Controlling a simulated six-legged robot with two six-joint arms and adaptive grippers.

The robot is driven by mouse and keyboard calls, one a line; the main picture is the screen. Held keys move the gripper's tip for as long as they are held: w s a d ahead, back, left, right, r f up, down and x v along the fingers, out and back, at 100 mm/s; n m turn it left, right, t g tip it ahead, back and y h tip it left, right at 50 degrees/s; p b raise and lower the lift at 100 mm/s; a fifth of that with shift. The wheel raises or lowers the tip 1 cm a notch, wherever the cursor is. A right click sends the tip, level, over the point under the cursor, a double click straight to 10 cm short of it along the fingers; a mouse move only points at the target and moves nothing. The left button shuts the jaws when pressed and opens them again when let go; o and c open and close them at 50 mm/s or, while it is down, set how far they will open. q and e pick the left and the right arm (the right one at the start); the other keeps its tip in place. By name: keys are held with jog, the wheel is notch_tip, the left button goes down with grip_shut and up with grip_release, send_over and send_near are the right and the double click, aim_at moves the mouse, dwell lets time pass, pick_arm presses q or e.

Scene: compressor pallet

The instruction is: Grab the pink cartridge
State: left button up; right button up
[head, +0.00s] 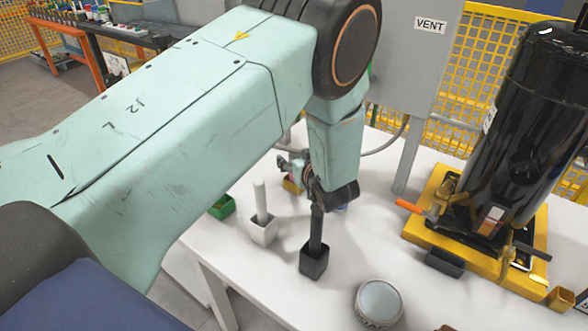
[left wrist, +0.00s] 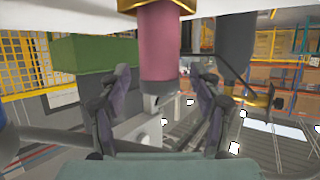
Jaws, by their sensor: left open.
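The pink cartridge (left wrist: 157,45) shows in the left wrist view, which looks upside down. Its end sits in a yellow holder (left wrist: 186,5) at the top edge. My left gripper (left wrist: 160,80) is open, with one finger to each side of the cartridge's free end and gaps on both sides. In the head view my left gripper (head: 298,165) is beside the partly hidden yellow holder (head: 289,186). My wrist and fingers hide most of the pink cartridge there. My right gripper is not in view.
A white cartridge (head: 261,202) and a black cartridge (head: 316,230) stand upright in holders close by. A green holder (head: 222,207) is at the table's left edge. A round metal tin (head: 380,302) is in front. A black compressor (head: 525,110) stands on a yellow pallet (head: 425,222) at right.

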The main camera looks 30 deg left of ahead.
pick_arm(q)
jog(key=shift+w+a+f, duration=0.25)
jog(key=shift+s+d+r, duration=0.2)
jog(key=shift+s+r, duration=0.15)
jog(key=shift+s, duration=0.05)
jog(key=c, duration=0.5)
jog(key=shift+w+f, duration=0.3)
jog(key=c, duration=0.5)
jog(key=shift+s+r, duration=0.1)
jog(key=shift+s, duration=0.05)
jog(key=c, duration=0.3)
jog(key=shift+c, duration=0.2)
